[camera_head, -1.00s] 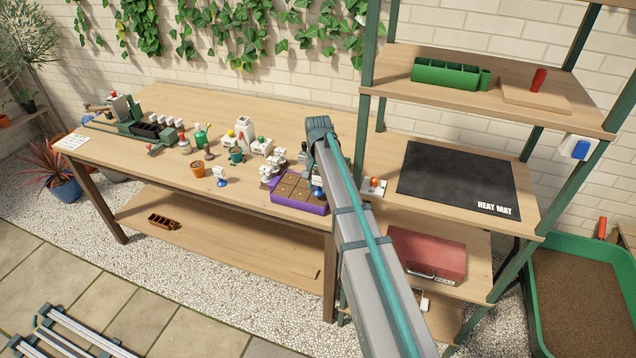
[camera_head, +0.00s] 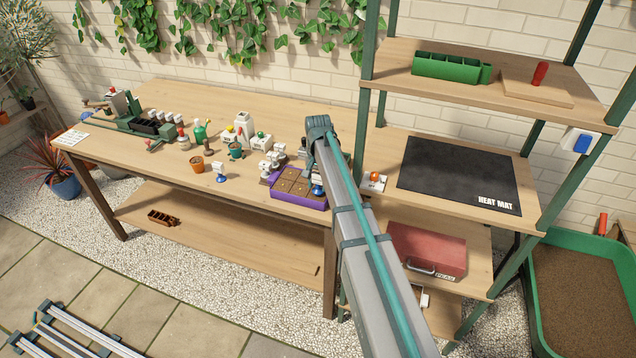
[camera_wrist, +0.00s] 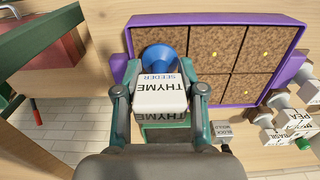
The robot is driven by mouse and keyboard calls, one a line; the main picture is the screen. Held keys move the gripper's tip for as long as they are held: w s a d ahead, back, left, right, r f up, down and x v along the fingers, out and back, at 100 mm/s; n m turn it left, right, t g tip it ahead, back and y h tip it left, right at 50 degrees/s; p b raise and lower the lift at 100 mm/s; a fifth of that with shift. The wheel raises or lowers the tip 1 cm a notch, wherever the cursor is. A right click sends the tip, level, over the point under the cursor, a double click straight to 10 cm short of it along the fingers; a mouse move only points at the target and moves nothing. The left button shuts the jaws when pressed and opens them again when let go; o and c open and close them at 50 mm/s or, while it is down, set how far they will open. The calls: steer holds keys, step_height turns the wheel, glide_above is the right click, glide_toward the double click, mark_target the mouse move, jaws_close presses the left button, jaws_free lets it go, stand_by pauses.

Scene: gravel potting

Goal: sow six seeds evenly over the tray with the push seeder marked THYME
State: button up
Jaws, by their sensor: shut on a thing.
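My gripper (camera_wrist: 160,105) is shut on the white push seeder marked THYME (camera_wrist: 160,92), whose lettering appears upside down in the wrist view. Its blue cone tip (camera_wrist: 158,55) is over a soil-filled cell at the left of the purple tray (camera_wrist: 215,19). I cannot tell whether the tip touches the soil. Small yellow specks (camera_wrist: 239,54) show on soil in other cells. The seeder hides part of the tray. In the head view the tray (camera_head: 300,205) sits at the bench's right front, with the blue tip (camera_head: 317,190) at its right end.
The shelf with the heat mat (camera_head: 460,172) is on the right.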

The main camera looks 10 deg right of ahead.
steer(key=shift+f, duration=0.55)
stand_by(0.9)
steer(key=shift+r, duration=0.1)
steer(key=shift+r+p, duration=0.85)
steer(key=shift+r, duration=0.55)
steer(key=shift+a, duration=0.1)
